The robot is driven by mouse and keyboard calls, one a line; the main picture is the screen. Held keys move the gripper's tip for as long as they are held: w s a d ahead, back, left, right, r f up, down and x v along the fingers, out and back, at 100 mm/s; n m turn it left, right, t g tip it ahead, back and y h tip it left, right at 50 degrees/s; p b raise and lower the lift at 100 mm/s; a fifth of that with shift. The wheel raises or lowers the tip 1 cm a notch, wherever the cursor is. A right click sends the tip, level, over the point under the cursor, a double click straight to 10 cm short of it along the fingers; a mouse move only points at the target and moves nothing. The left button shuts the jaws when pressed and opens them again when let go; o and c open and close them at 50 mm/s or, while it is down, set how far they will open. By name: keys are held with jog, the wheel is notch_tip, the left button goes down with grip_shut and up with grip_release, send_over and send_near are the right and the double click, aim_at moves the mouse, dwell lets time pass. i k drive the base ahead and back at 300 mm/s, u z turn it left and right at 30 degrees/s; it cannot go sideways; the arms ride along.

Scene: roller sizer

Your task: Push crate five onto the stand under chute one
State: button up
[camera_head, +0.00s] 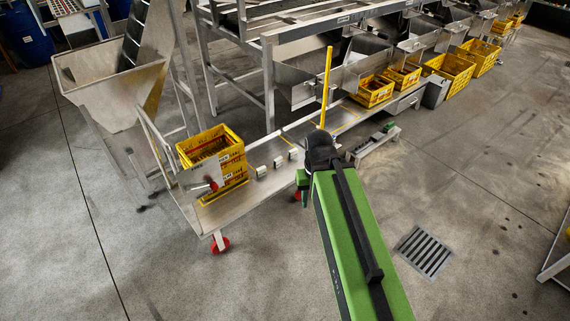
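Several yellow crates show, but I cannot read which is crate five. One yellow crate or stack (222,178) sits on the low metal platform (265,180) at left, with dark contents. I cannot tell which chute is chute one. My green arm reaches up from the bottom; the gripper end (303,187) is near the platform's front edge, right of the left crate and apart from it. Its fingers are mostly hidden by the arm.
A yellow pole (327,80) rises behind my arm's end. A low metal bench (374,143) with small dark items stands right of the platform. A hopper (110,85) stands at left. A floor drain (425,251) lies at right; the surrounding concrete is clear.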

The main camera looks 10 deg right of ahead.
aim_at(372, 90)
jog(key=i, duration=0.85)
jog(key=u, duration=0.05)
